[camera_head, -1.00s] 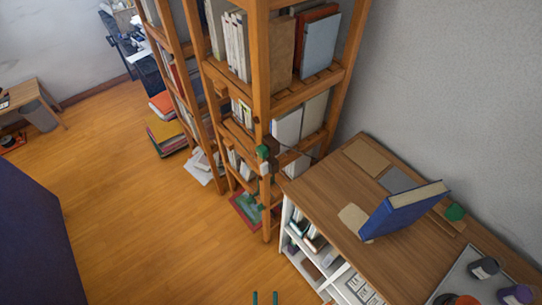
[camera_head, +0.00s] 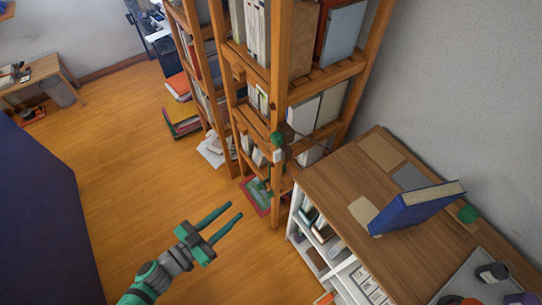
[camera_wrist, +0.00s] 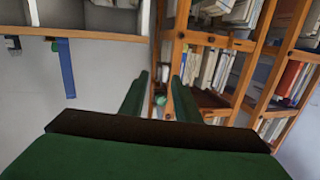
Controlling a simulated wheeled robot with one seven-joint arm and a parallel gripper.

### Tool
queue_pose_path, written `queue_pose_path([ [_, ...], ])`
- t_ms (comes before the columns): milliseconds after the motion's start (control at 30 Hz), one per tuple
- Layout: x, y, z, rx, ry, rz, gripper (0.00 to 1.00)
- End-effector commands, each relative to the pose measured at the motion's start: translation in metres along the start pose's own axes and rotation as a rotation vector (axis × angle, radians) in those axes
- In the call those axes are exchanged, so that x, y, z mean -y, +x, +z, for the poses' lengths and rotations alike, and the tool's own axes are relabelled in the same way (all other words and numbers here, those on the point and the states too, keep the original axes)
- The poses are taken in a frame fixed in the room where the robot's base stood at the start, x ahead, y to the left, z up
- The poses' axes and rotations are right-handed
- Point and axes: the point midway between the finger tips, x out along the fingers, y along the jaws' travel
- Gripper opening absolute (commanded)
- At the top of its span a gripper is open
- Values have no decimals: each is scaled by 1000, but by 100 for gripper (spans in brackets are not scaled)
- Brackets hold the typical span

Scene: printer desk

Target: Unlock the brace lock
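A small fitting sits on the front post of the bookshelf, with a green knob (camera_head: 277,139), a dark brown block (camera_head: 287,132) and a pale block (camera_head: 278,156). A thin dark rod seems to run from it toward the desk. I cannot tell for sure that this is the brace lock, or whether it is locked. My gripper (camera_head: 235,212) is open and empty, below and left of the fitting and apart from it, over the floor. In the wrist view, a round green thing (camera_wrist: 160,100) shows between the two open green fingers (camera_wrist: 160,76).
The wooden bookshelf (camera_head: 285,92) holds many books. A wooden desk (camera_head: 345,180) at right carries a blue book (camera_head: 420,207), a green ball (camera_head: 468,213) and a tray with cups. A dark blue panel (camera_head: 45,215) stands at left. Floor between is clear.

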Motion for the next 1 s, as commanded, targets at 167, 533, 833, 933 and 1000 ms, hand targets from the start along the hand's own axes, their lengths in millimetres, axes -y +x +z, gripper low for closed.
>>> queue_pose_path([
  [167, 32, 53, -29, -45, -6, 119, 29],
  [533, 50, 103, -61, -86, -30, 216, 29],
  [833, 40, 143, -65, -88, -28, 219, 29],
  [933, 36, 161, -66, -87, -29, 219, 29],
  [1000, 34, 172, -67, -87, -30, 218, 29],
])
